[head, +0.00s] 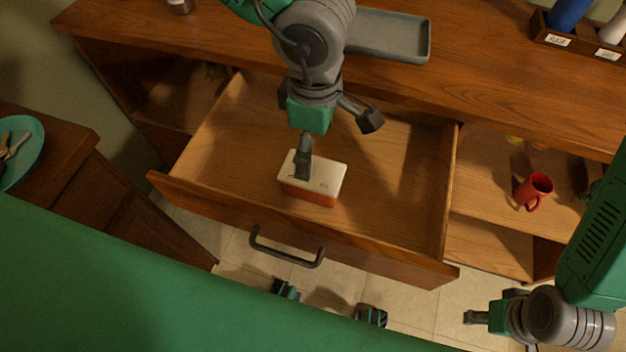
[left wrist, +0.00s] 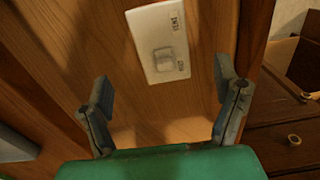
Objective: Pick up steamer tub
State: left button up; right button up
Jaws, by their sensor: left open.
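The tub (head: 325,186), a small box with a white lid and orange-red sides, sits inside the open wooden drawer, near its front. My left gripper (head: 336,147) is open above the drawer, and one finger covers part of the lid in the head view. In the left wrist view, the white lid (left wrist: 160,38) with dark print shows ahead of the two spread fingers (left wrist: 165,88), with nothing between them. I cannot tell whether a finger touches the tub. My right gripper (head: 488,318) is at the lower right, away from the drawer; its jaw opening is unclear.
The drawer (head: 230,135) is pulled out, with a dark handle (head: 287,250) on its front. A grey tray (head: 395,35) stands on the counter above. A red mug (head: 533,190) is on the right shelf. A teal plate (head: 22,150) with tongs is at left. The drawer floor around the tub is clear.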

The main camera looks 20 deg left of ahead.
aim_at(314, 170)
pick_arm(q)
notch_tip(314, 170, down, 7)
jog(key=shift+r+b, duration=0.1)
jog(key=shift+b, duration=0.7)
jog(key=shift+a+f+b, duration=0.2)
jog(key=shift+f+b, duration=0.75)
jog(key=shift+f, duration=1.75)
jog(key=shift+r, duration=0.1)
jog(key=c, duration=1.4)
